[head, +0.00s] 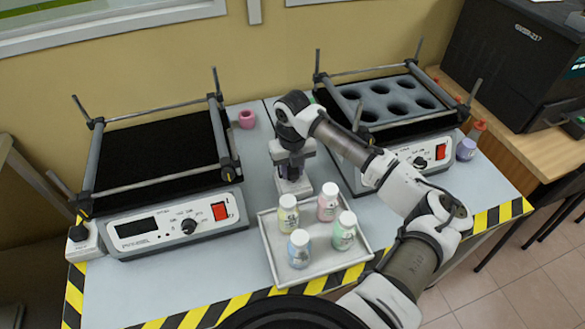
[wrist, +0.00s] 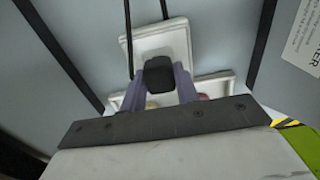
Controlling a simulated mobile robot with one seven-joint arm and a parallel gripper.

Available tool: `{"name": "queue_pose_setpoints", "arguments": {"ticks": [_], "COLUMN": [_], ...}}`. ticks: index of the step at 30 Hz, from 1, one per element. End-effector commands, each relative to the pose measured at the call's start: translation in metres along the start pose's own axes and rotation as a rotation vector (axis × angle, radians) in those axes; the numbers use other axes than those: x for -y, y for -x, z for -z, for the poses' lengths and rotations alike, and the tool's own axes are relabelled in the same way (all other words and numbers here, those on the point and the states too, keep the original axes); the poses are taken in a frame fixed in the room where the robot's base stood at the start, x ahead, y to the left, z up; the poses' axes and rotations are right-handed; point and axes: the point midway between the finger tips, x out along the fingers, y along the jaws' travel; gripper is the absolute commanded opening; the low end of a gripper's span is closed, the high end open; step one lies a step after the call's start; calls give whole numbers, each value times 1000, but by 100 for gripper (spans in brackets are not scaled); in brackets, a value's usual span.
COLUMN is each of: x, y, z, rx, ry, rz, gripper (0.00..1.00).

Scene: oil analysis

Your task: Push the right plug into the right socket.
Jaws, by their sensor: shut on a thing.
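My gripper (head: 292,170) points down between the two shaker machines, behind the bottle tray. In the wrist view its two purple-grey fingers (wrist: 171,82) are shut on the black right plug (wrist: 159,74). The plug is over the white right socket (wrist: 150,42); whether its pins are inside or just above cannot be told. The socket also shows under the gripper in the head view (head: 294,188), where the gripper mostly hides the plug. At the far left, another black plug (head: 78,232) is at the white left socket (head: 88,246).
A tray (head: 279,277) with several capped bottles stands just in front of the gripper. The left shaker (head: 165,222) and right shaker (head: 400,155) flank it. A pink ring-like item (head: 247,119) lies behind. Black cords (wrist: 128,40) run near the socket.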

Motion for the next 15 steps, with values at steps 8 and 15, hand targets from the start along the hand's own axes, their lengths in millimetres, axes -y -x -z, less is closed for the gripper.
{"name": "queue_pose_setpoints", "arguments": {"ticks": [8,15], "x": [0,0], "y": [-6,-11], "z": [0,0], "rx": [-1,-1], "ry": [0,0], "rz": [0,0], "gripper": [10,10]}}
